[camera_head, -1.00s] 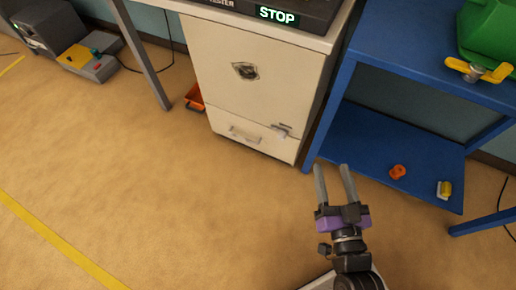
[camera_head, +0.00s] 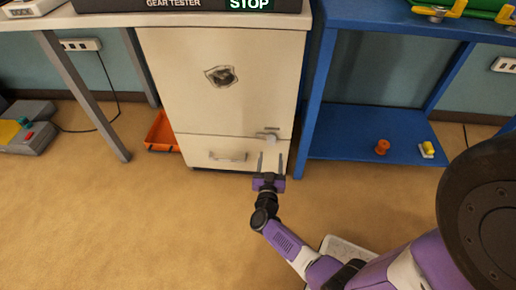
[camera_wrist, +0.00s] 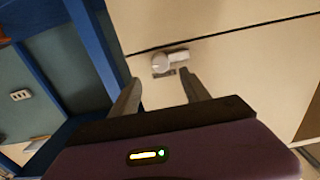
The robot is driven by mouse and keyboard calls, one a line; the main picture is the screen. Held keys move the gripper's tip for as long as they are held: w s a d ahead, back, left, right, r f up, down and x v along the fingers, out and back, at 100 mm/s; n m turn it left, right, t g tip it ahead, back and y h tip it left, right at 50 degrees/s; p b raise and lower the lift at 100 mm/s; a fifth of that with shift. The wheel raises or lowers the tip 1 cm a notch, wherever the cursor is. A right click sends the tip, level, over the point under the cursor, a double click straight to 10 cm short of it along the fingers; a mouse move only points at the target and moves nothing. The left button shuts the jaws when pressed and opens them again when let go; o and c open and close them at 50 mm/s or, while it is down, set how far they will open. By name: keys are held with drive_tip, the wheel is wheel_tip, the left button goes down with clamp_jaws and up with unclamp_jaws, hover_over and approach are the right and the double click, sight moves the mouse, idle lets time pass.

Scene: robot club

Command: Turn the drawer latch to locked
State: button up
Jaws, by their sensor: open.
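The drawer latch (camera_head: 267,138) is a small pale metal lever at the top right of the bottom drawer (camera_head: 196,151) of a white cabinet. In the wrist view the latch (camera_wrist: 168,61) shows a round knob with a short arm, just under the dark seam between the cabinet panels. My gripper (camera_head: 270,158) is open and empty in front of the drawer's right side, just below the latch in the head view. In the wrist view the latch lies beyond and between my two fingers (camera_wrist: 162,92), apart from them as far as I can tell.
A drawer handle (camera_head: 228,156) is left of the latch. A blue shelf (camera_head: 345,146) stands close on the right with an orange spool (camera_head: 382,147) and a small yellow-and-white object (camera_head: 427,149). An orange bin (camera_head: 161,134) is at the left.

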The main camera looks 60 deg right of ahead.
sight(271, 143)
drive_tip(key=b+x, duration=0.2)
drive_tip(key=x, duration=0.4)
drive_tip(key=shift+w+d+f+b, duration=0.1)
drive_tip(key=shift+w+b, duration=0.1)
drive_tip(key=shift+b, duration=0.1)
drive_tip(key=shift+w+d, duration=0.2)
drive_tip(key=shift+d, duration=0.4)
clamp_jaws()
